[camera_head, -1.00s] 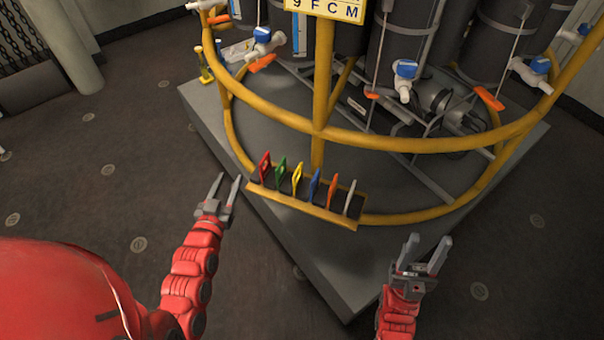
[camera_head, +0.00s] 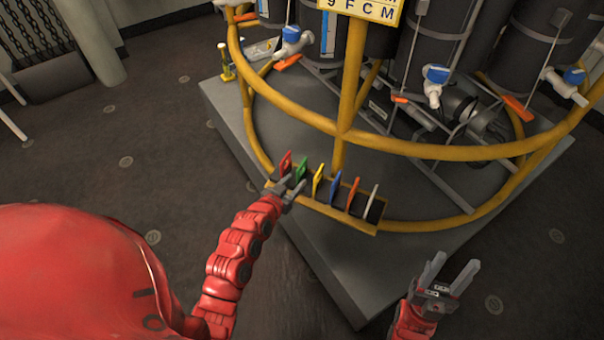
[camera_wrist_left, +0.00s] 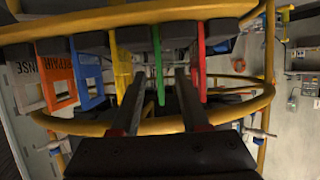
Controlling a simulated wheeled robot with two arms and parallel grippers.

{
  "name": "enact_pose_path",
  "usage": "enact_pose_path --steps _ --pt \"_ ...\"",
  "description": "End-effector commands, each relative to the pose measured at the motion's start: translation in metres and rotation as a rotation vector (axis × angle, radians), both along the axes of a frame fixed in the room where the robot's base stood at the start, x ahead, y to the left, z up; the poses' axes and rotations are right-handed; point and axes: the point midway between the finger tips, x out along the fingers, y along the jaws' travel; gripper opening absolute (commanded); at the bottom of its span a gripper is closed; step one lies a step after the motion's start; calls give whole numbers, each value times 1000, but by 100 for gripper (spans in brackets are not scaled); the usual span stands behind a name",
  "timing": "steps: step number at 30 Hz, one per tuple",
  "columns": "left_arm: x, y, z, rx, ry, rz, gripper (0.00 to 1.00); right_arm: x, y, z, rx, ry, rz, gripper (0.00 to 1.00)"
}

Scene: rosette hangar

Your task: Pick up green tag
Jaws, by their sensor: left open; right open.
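The green tag (camera_head: 301,168) stands upright in the rack (camera_head: 330,215) on the yellow rail, between the red tag (camera_head: 286,162) and the yellow tag (camera_head: 318,180). My left gripper (camera_head: 291,182) is open at the near side of the green tag. In the left wrist view the green tag (camera_wrist_left: 158,65) shows edge-on between the two open fingers (camera_wrist_left: 160,78). One finger lies toward the yellow tag (camera_wrist_left: 122,65), the other toward the red tag (camera_wrist_left: 201,55). I cannot tell whether they touch. My right gripper (camera_head: 450,275) is open and empty at the lower right.
A blue tag (camera_head: 334,188), an orange tag (camera_head: 352,194) and a grey tag (camera_head: 371,200) stand further right in the rack. The yellow ring frame (camera_head: 420,152) curves above the rack. Dark cylinders (camera_head: 440,40) stand behind. The floor (camera_head: 130,150) at left is clear.

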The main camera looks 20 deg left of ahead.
Motion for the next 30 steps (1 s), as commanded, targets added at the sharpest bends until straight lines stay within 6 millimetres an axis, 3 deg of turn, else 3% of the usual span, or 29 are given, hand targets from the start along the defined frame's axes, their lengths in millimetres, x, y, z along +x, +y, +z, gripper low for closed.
enact_pose_path --steps 8,18,26,30 --pt "12 -2 -5 1 -1 0 45 0 0 3 0 0 0 50" --pt "49 -8 -23 0 -2 1 45 0 0 9 0 0 0 50" --pt "52 -8 -26 0 -2 1 45 0 0 9 0 0 0 50" --pt "52 -8 -26 0 -1 1 22 0 0 9 0 0 0 50"
